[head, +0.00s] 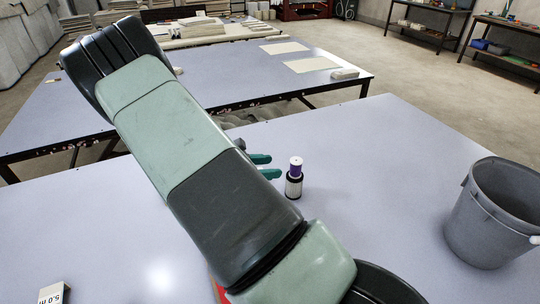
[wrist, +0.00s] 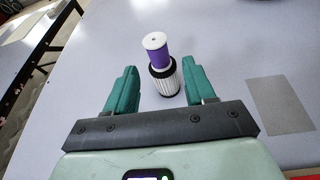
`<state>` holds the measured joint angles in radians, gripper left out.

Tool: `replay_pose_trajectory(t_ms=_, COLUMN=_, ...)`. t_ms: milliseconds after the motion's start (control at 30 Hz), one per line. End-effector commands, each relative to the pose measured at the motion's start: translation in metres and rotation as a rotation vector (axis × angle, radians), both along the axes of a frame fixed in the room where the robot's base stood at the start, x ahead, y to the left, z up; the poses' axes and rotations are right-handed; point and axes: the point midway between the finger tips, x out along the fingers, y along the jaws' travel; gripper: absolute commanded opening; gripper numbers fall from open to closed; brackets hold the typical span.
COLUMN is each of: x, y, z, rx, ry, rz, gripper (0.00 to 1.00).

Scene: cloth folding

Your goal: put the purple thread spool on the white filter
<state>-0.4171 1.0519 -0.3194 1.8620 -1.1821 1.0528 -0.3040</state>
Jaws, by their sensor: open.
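The purple thread spool (head: 295,168) has a white top and stands upright on the white filter (head: 293,187). The filter is a short ribbed white cylinder with black ends, standing on the near table. In the wrist view the spool (wrist: 155,48) rests on the top of the filter (wrist: 164,80). My gripper (wrist: 158,78) is open, its two green fingers apart with the filter between and just beyond their tips. In the head view the green fingertips (head: 270,167) are to the left of the spool and filter, and my arm hides the rest of the gripper.
A grey bucket (head: 478,232) stands at the right of the near table (head: 385,150). A small white box (head: 54,293) is at the lower left. A flat grey sheet (wrist: 279,106) lies right of the fingers in the wrist view. The table between filter and bucket is clear.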

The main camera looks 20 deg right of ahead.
Motion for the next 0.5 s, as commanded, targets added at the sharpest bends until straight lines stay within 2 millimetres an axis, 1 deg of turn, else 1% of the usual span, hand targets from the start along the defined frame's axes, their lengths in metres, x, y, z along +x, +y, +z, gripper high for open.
replay_pose_trajectory(t_ms=33, x=-0.003, y=0.000, z=0.014, rx=0.035, ry=-0.041, rz=-0.038, gripper=0.54)
replay_pose_trajectory(t_ms=67, x=-0.006, y=0.001, z=0.023, rx=0.061, ry=-0.070, rz=-0.068, gripper=0.54)
replay_pose_trajectory(t_ms=167, x=-0.020, y=0.006, z=0.058, rx=0.173, ry=-0.190, rz=-0.186, gripper=0.54)
replay_pose_trajectory(t_ms=200, x=-0.027, y=0.009, z=0.073, rx=0.223, ry=-0.242, rz=-0.238, gripper=0.54)
replay_pose_trajectory(t_ms=267, x=-0.039, y=0.013, z=0.094, rx=0.297, ry=-0.318, rz=-0.315, gripper=0.54)
replay_pose_trajectory(t_ms=300, x=-0.047, y=0.017, z=0.108, rx=0.346, ry=-0.368, rz=-0.362, gripper=0.54)
replay_pose_trajectory(t_ms=367, x=-0.060, y=0.022, z=0.128, rx=0.421, ry=-0.443, rz=-0.434, gripper=0.54)
replay_pose_trajectory(t_ms=500, x=-0.092, y=0.037, z=0.172, rx=0.595, ry=-0.611, rz=-0.589, gripper=0.54)
